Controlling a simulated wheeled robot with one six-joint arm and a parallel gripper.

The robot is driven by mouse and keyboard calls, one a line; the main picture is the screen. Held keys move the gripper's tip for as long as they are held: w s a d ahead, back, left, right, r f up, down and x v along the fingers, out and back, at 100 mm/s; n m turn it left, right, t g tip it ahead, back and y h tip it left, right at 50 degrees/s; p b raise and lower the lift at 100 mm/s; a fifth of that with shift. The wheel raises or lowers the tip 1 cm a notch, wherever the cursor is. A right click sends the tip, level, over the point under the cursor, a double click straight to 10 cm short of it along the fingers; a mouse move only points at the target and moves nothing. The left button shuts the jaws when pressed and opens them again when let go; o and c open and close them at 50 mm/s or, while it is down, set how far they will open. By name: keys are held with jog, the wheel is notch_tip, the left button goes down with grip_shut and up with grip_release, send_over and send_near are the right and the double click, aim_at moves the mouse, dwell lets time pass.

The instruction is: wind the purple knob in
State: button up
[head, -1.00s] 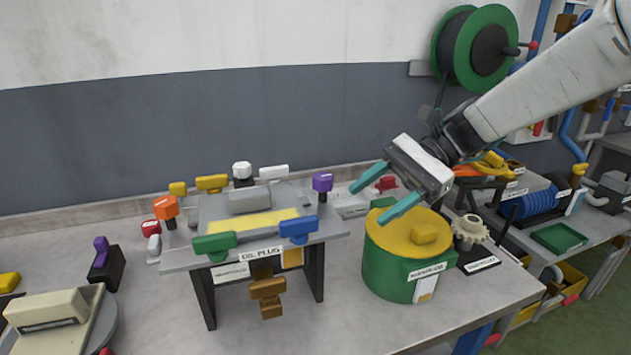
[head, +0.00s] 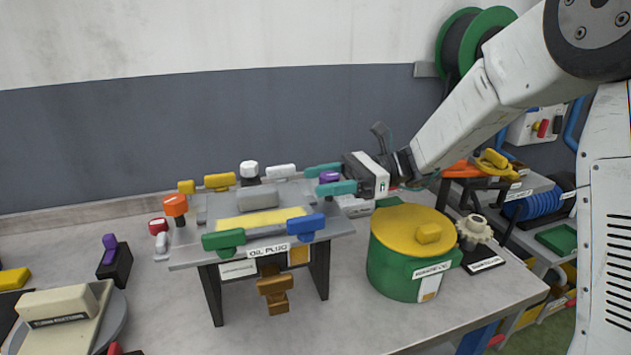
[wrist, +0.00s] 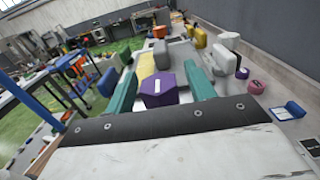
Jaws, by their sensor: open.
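The purple knob (head: 329,177) stands at the right back corner of the grey plate table (head: 203,257), partly hidden by my gripper in the head view. In the wrist view the purple knob (wrist: 159,90) shows its faceted top with a white mark, between my two teal fingers. My gripper (head: 312,180) is open and comes in level from the right, one finger on each side of the knob. In the wrist view a gap shows at the right finger; contact at the left finger cannot be told.
Blue (head: 305,225) and green (head: 223,240) handles sit on the table's front edge, an orange knob (head: 175,205) at its left. A green drum with a yellow lid (head: 405,225) stands right. Another purple piece (head: 110,243) is far left.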

jog(key=shift+x, duration=0.9)
jog(key=c, duration=1)
jog(key=shift+m+t, duration=0.3)
jog(key=shift+t, duration=0.2)
jog(key=m+t, duration=0.2)
jog(key=t, duration=0.1)
jog(key=m+t, duration=0.1)
jog(key=t, duration=0.1)
jog(key=shift+w+y, duration=0.3)
jog(key=shift+w, duration=0.1)
jog(key=shift+w+m+t+h, duration=0.2)
jog(key=shift+m+t+h, duration=0.1)
jog(key=shift+m+t, duration=0.85)
jog(key=shift+w+m+t+h, duration=0.25)
jog(key=shift+m+t, duration=0.5)
jog(key=shift+t, duration=0.8)
